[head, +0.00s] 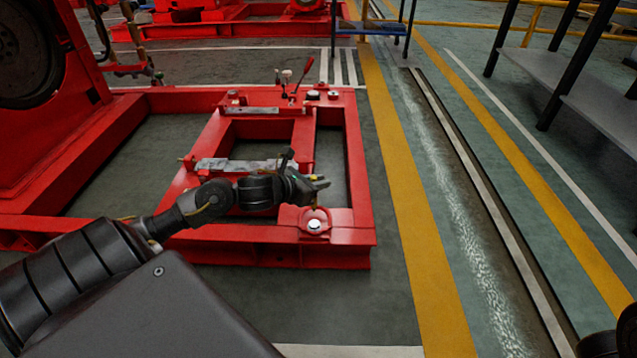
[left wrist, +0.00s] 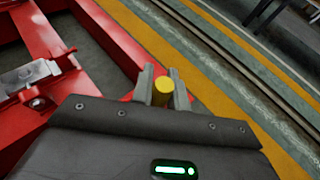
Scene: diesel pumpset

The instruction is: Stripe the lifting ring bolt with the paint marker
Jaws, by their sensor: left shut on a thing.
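The lifting ring bolt (head: 316,216) is a red ring at the near right corner of the red steel frame (head: 352,160). A small bright white spot shows at its middle. My left gripper (head: 322,184) is just above and beyond it in the head view, apart from it in the picture. In the left wrist view the left gripper (left wrist: 163,92) is shut on the paint marker (left wrist: 162,88), whose round yellow end shows between the fingers. In the left wrist view the ring bolt is hidden behind the gripper.
Levers (head: 300,78) and small fittings stand on the frame's far end. A grey metal plate (head: 240,165) lies across the frame beside my left arm. Clear floor with a yellow stripe (head: 410,220) runs along the right. A bench (head: 590,90) stands at far right.

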